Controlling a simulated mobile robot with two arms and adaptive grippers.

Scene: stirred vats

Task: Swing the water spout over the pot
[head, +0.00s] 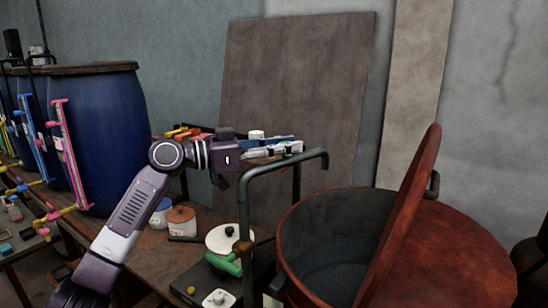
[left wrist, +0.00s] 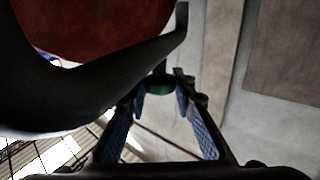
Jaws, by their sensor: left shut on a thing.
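The water spout (head: 244,205) is a dark grey pipe that rises at the pot's left and bends over to the right. Its downturned tip (head: 325,163) is above the pot's opening, towards the far rim. The pot (head: 285,258) is red-brown and open, with a dark inside. In the left wrist view my blue-padded fingers (left wrist: 163,98) close on a green piece (left wrist: 156,84), seemingly the spout's grip. The dark curved pipe (left wrist: 90,92) passes close by. My right gripper is out of view.
The pot's red-brown lid (head: 405,215) stands raised and tilted at the right of the opening. A green handle (head: 224,264) is low by the pipe. Blue barrels (head: 110,130) stand at left. Jars, including a brown-lidded one (head: 181,222), stand on the bench.

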